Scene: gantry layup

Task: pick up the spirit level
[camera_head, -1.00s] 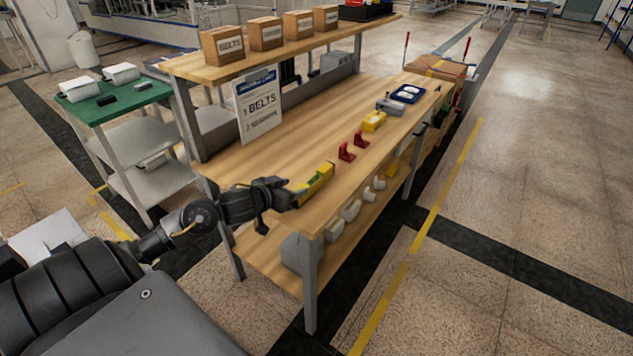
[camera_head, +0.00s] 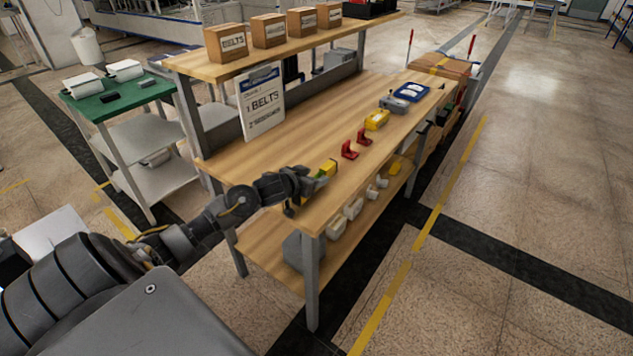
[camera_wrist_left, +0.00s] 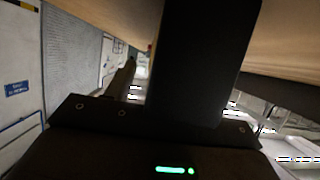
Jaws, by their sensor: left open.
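The spirit level (camera_head: 328,167), yellow with a green part, lies on the wooden workbench (camera_head: 222,170) near its front edge. In the head view my left gripper (camera_head: 308,181) is low over the bench at the level's near end and covers much of it. It is open. I cannot tell whether its fingers touch the level or stand around it. In the left wrist view, dark gripper parts (camera_wrist_left: 203,70) fill the middle, with bare wood beside them. I cannot make out the level there. My right gripper is not in view.
Red brackets (camera_head: 349,149), a yellow item (camera_head: 376,120), a grey device (camera_head: 395,104) and a blue tray (camera_head: 412,91) sit farther along the bench. A clipboard sign (camera_head: 262,101) stands at the rear, below a shelf of boxes (camera_head: 227,43). The bench middle is clear.

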